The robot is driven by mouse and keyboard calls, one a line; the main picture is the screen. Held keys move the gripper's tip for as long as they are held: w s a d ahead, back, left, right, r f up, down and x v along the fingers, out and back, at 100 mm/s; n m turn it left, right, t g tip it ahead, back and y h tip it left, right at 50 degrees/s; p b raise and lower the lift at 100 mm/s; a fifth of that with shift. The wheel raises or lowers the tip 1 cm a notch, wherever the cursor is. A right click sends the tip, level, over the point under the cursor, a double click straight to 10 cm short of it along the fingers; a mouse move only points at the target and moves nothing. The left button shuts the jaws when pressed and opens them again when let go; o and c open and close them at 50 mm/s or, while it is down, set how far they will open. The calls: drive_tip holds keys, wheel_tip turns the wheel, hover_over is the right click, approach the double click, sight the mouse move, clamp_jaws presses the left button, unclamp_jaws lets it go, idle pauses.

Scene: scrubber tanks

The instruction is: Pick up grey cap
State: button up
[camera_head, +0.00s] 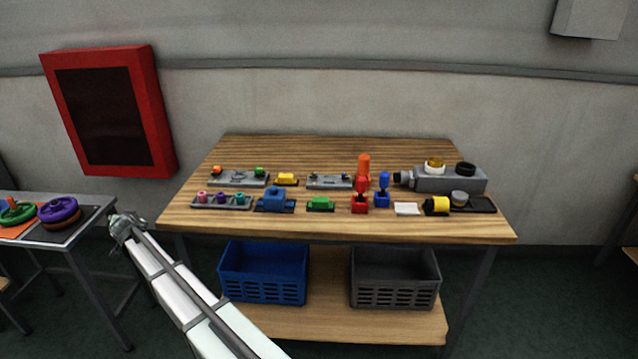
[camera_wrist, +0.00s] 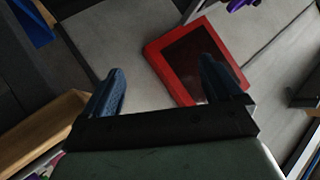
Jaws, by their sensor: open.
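A small grey cap (camera_head: 459,197) sits at the right end of the wooden table, on or beside a dark flat tray (camera_head: 482,205), just right of a yellow cylinder (camera_head: 436,205). My gripper (camera_head: 124,229) is off the table's left end, far from the cap. In the wrist view my gripper (camera_wrist: 163,85) is open, with two blue fingers apart and nothing between them. The cap is not seen in the wrist view.
A grey tank (camera_head: 450,180) with yellow and black caps stands behind the cap. Several coloured parts fill the wooden table (camera_head: 300,150). Blue (camera_head: 262,275) and grey (camera_head: 395,280) bins are on the shelf below. A side table with wheels (camera_head: 59,211) stands left; a red cabinet (camera_head: 110,110) hangs behind.

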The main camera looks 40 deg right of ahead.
drive_tip(key=w+d+r+m+g+h, duration=0.1)
drive_tip(key=w+d+r+m+h, duration=0.15)
drive_tip(key=d+r, duration=0.5)
drive_tip(key=w+d+r+m+g+h, duration=0.1)
drive_tip(key=w+d+r+m+h, duration=0.2)
drive_tip(key=d, duration=0.8)
drive_tip(key=s+d+m+g+y, duration=0.15)
drive_tip(key=s+d, duration=0.35)
drive_tip(key=d, duration=0.6)
drive_tip(key=s+d+g, duration=0.3)
drive_tip(key=s+d, duration=0.1)
drive_tip(key=d, duration=0.7)
drive_tip(key=s+d+m+g+y, duration=0.15)
drive_tip(key=s+d, duration=0.35)
drive_tip(key=d, duration=0.6)
wheel_tip(320, 180, up, 5)
drive_tip(key=g+y, duration=0.4)
hover_over(460, 194)
wheel_tip(460, 194, down, 13)
drive_tip(key=shift+s+a+r, duration=0.1)
drive_tip(key=shift+r, duration=0.05)
